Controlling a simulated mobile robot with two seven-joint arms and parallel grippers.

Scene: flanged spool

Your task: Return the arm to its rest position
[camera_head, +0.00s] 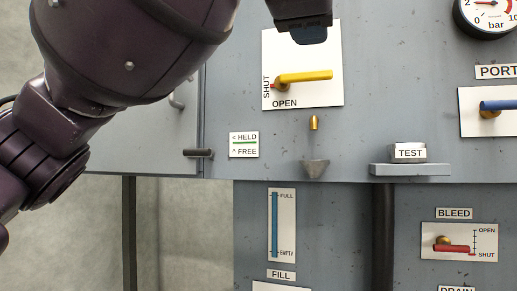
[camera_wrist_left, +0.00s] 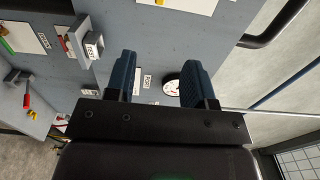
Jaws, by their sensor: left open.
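My left arm comes in from the upper left of the head view, large and close. My left gripper (camera_head: 308,34) shows only in part at the top edge, in front of the panel above the yellow lever (camera_head: 305,76), apart from it. In the left wrist view its two blue fingers (camera_wrist_left: 160,80) stand wide apart with nothing between them. The yellow lever lies nearly level, its handle pointing right, on a white plate (camera_head: 325,97) marked SHUT and OPEN. My right gripper is not in view.
Below the lever are a brass nozzle (camera_head: 314,123) and a grey funnel (camera_head: 313,168). A TEST block (camera_head: 408,152) sits on a protruding shelf (camera_head: 410,170). A blue lever (camera_head: 498,105), a red BLEED lever (camera_head: 452,248) and a gauge (camera_head: 488,14) are at right. A peg (camera_head: 198,153) protrudes at left.

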